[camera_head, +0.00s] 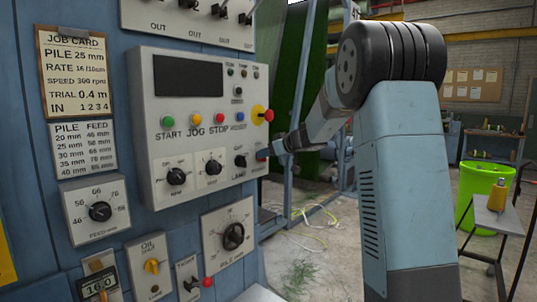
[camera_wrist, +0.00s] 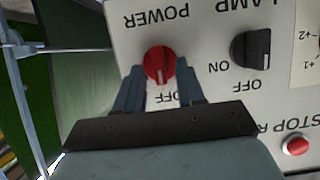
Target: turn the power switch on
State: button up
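The power switch is a red rotary knob (camera_wrist: 159,63) under the word POWER, which appears upside down in the wrist view. In the head view the red knob (camera_head: 262,154) sits at the lower right edge of the grey control panel (camera_head: 150,95). My gripper (camera_wrist: 160,70) is open, with one finger on each side of the knob in the picture. Contact between fingers and knob cannot be made out. In the head view my gripper (camera_head: 279,147) is just right of the knob.
The black lamp knob (camera_wrist: 251,48) is beside the power switch. A red stop button (camera_wrist: 297,145) is on the same panel. A yellow-collared red button (camera_head: 262,115) sticks out above the power knob. Right of the panel is open floor with loose cables (camera_head: 310,222).

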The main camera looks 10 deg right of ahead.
jog(key=shift+c, duration=0.4)
jog(key=c, duration=0.6)
jog(key=shift+d, duration=0.15)
grip_shut()
jog(key=shift+m, duration=0.3)
jog(key=m+y, duration=0.2)
jog(key=m, duration=0.2)
jog(key=d+f+m+g+y, duration=0.1)
jog(key=m+y, duration=0.1)
jog(key=m, duration=0.2)
jog(key=w+m+y, duration=0.1)
jog(key=m+y, duration=0.2)
jog(key=m, duration=0.1)
jog(key=shift+d+f+m, duration=0.3)
jog(key=shift+f+m, duration=0.1)
jog(key=shift+f, duration=0.1)
